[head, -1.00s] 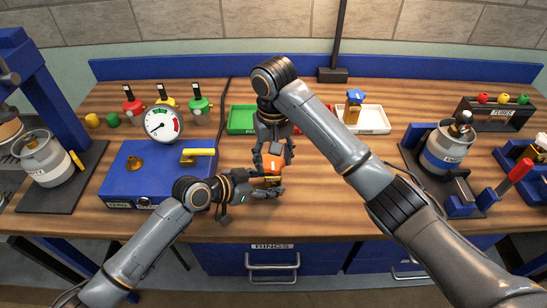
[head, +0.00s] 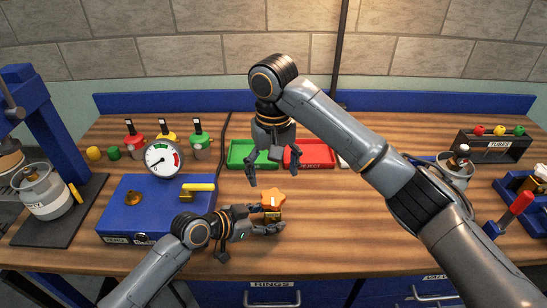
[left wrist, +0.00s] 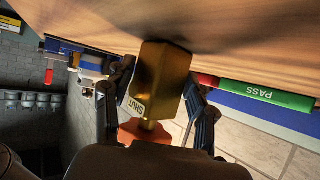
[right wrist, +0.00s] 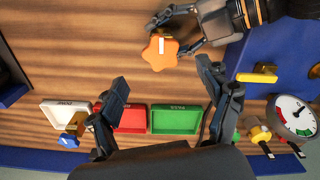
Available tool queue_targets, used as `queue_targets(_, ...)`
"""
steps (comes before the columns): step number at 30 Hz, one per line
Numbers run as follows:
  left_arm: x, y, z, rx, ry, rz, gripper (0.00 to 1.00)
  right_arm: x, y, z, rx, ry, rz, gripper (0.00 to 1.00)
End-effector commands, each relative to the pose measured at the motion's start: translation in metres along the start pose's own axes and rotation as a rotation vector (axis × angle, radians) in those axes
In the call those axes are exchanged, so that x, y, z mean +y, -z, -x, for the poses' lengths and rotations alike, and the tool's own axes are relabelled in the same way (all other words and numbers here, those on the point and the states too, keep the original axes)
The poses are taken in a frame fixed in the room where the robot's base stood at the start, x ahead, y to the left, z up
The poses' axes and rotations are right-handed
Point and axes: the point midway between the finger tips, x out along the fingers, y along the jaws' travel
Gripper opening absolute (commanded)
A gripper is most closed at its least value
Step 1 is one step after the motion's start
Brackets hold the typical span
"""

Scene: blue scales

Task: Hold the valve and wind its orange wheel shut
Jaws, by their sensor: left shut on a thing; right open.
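The valve has a square brass body (left wrist: 160,80) and a star-shaped orange wheel (head: 273,199) on top. My left gripper (head: 270,218) is shut on the brass body and holds it upright at the bench's front middle. In the left wrist view a label reading SHUT shows on the body beside the orange wheel (left wrist: 145,131). My right gripper (head: 275,175) is open and empty, raised above and behind the wheel, not touching it. In the right wrist view the wheel (right wrist: 160,48) bears a white mark and lies beyond the open fingers.
A blue box (head: 150,215) with a yellow handle and a gauge (head: 163,159) stands left of the valve. Behind are a green tray (head: 250,150) and a red tray (head: 310,153). A white tray (right wrist: 58,108) holds a blue-wheeled valve (right wrist: 72,130). Bench around the valve is clear.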

Motion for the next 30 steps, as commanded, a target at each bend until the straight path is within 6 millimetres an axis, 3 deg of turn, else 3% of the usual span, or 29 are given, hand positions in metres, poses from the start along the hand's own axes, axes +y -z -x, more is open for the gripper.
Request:
queue_targets(3, 0.0, 0.0, 0.0, 0.001, -0.001, 0.0, 0.39, 0.001, 0.001, 0.022, 0.003, -0.003, -0.003, 0.78)
queue_targets(9, 0.001, 0.0, 0.0, 0.001, -0.001, 0.0, 0.39, 0.001, 0.0, 0.041, -0.001, -0.001, -0.003, 0.78)
queue_targets(21, 0.001, 0.0, 0.0, 0.001, -0.001, 0.0, 0.39, 0.0, 0.0, 0.043, -0.002, 0.0, -0.002, 0.78)
queue_targets(22, 0.001, 0.0, 0.0, 0.001, -0.001, 0.0, 0.58, 0.0, 0.0, 0.043, -0.002, 0.0, -0.002, 0.78)
queue_targets(25, 0.001, 0.0, 0.0, 0.001, -0.001, 0.0, 0.79, 0.0, 0.0, 0.043, -0.002, 0.0, -0.002, 0.78)
queue_targets(26, 0.001, 0.0, 0.0, 0.0, -0.001, 0.0, 0.83, 0.0, 0.0, 0.043, -0.002, 0.0, -0.002, 0.78)
queue_targets(30, 0.0, 0.0, 0.0, 0.0, -0.001, 0.0, 0.83, 0.0, 0.0, 0.043, -0.002, 0.0, -0.002, 0.78)
